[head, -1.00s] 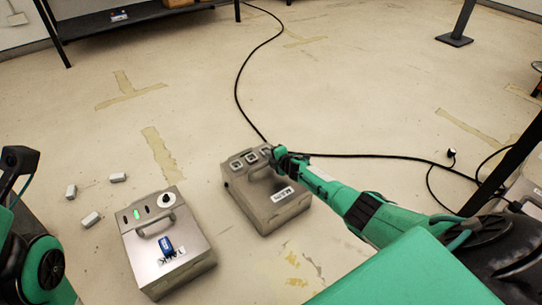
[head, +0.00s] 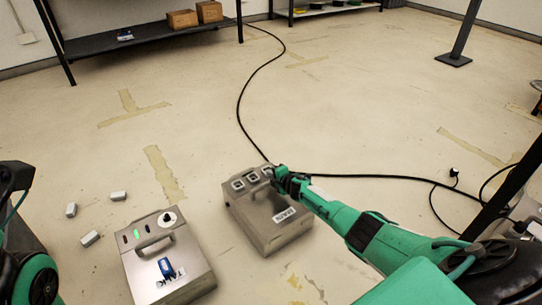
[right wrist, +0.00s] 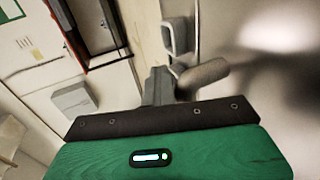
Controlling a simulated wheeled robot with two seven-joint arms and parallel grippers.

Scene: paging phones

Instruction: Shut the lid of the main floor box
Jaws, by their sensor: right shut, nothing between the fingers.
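Two grey metal boxes stand on the floor in the head view. I take the right one (head: 260,224) as the main floor box, though its small label is too blurred to read surely. It has several square sockets and a handle on top. Its lid looks down, but whether it is fully shut I cannot tell. My right gripper (head: 277,176) is shut and empty at the box's far right top edge, close to the sockets; contact is unclear. The right wrist view shows a blurred grey surface and a socket (right wrist: 175,35) close by. Of my left arm only parts show at the left edge.
The other box (head: 170,270) has a green light, a knob, a handle and a blue item on top. Several small pale blocks (head: 90,238) lie left of it. A black cable (head: 240,95) crosses the floor behind. A dark shelf (head: 150,35) stands at the back; the middle floor is clear.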

